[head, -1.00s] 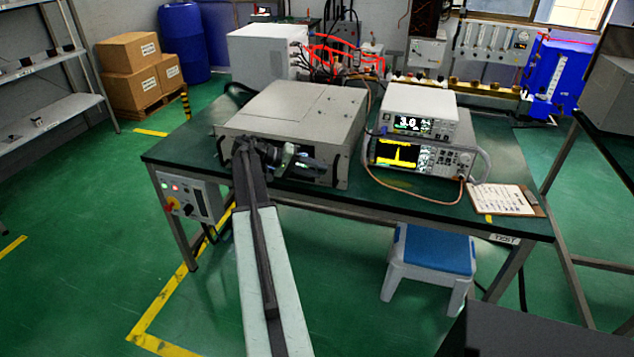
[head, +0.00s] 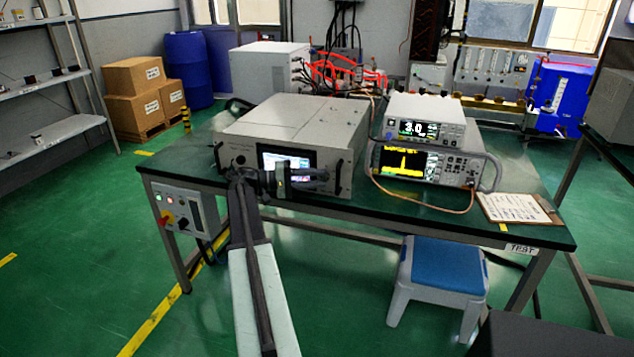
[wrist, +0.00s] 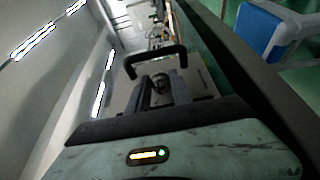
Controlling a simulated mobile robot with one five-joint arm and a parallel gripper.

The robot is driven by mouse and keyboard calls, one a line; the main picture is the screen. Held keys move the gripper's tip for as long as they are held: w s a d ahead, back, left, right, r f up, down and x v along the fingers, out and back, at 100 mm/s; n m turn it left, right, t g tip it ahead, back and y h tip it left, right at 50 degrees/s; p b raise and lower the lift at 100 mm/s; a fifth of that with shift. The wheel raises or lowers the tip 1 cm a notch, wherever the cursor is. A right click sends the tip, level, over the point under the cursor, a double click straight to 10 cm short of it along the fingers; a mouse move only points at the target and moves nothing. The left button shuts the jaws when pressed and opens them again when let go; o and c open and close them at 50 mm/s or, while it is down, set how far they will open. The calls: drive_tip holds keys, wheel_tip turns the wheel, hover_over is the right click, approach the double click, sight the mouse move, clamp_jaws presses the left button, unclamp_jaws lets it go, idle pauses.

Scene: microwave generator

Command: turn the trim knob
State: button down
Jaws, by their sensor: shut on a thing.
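The grey cabinet (head: 290,122) stands on the dark green bench with a lit screen on its front and a black handle at each end. My gripper (head: 322,177) is at the right part of that front, close to the right handle. In the wrist view my gripper (wrist: 155,92) has its two fingers on either side of a small round dark trim knob (wrist: 158,81) and is shut on it. The handle (wrist: 155,58) arches just beyond. In the head view my gripper and wrist hide the knob and part of the screen. The knob's angle cannot be read.
Two stacked instruments (head: 425,140) with lit displays stand right of the cabinet, with a cable looping in front. A clipboard (head: 518,207) lies at the bench's right end. A blue-topped stool (head: 440,265) stands before the bench. A control box (head: 185,208) hangs at its left.

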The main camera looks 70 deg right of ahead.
drive_tip(key=c, duration=1.1)
unclamp_jaws()
drive_tip(key=shift+c, duration=0.2)
drive_tip(key=v, duration=0.7)
drive_tip(key=shift+w+a, duration=0.2)
drive_tip(key=shift+w, duration=0.15)
